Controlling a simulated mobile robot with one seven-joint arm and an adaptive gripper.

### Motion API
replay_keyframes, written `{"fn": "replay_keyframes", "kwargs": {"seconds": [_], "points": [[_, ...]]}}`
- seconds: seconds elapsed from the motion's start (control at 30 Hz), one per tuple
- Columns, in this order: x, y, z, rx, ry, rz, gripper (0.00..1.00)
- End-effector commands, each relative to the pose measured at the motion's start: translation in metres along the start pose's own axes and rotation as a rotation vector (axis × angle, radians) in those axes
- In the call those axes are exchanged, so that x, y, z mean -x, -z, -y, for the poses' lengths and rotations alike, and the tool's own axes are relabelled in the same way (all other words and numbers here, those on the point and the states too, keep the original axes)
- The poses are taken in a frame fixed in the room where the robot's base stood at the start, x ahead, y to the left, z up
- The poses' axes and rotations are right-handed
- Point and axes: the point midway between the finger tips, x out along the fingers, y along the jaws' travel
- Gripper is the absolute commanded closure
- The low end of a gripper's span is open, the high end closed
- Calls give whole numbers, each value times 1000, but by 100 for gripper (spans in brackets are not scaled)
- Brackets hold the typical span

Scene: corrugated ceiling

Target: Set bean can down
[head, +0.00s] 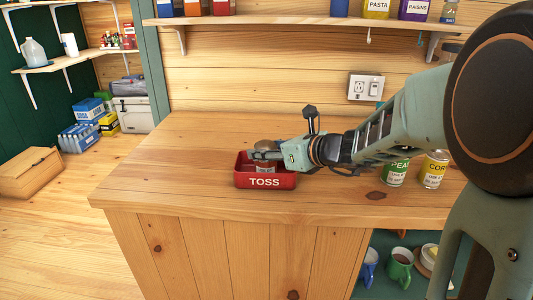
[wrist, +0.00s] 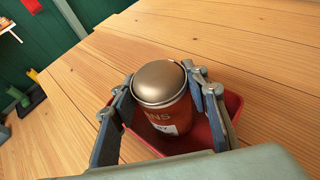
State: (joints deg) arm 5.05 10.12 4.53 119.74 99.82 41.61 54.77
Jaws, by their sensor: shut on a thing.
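The bean can (wrist: 165,105) is red with a domed, bronze-coloured lid and part of a white label. In the wrist view it stands between the two fingers of my gripper (wrist: 160,100), which is shut on it. A red tray marked TOSS (head: 265,183) sits on the wooden counter. In the head view my gripper (head: 265,155) reaches in from the right over this tray, with the can (head: 265,168) partly hidden behind the fingers and front wall. The can is within the tray's outline; whether its base touches the tray floor is hidden.
The wooden counter (head: 190,150) is clear left of the tray. A pea can (head: 395,173) and a corn can (head: 433,170) stand to the right, beneath my arm. A shelf (head: 300,21) with containers runs along the wall, with an outlet (head: 366,87) below.

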Motion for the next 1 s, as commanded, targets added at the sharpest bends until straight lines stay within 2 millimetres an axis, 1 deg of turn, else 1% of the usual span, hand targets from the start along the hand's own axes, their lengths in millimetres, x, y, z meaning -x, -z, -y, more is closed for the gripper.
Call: {"fn": "replay_keyframes", "kwargs": {"seconds": [0.1,0.23,0.27,0.4,0.67,0.8,0.87,0.97,1.0], "points": [[0,-2,0,1,0,2,92],[-1,2,0,1,0,2,92],[-1,3,0,0,0,0,57],[-1,2,0,0,0,0,42],[-1,2,0,0,0,0,41],[1,-3,0,0,0,0,41],[10,-3,1,1,3,0,41],[30,-4,1,1,3,1,41],[39,-4,2,1,5,1,41]]}}
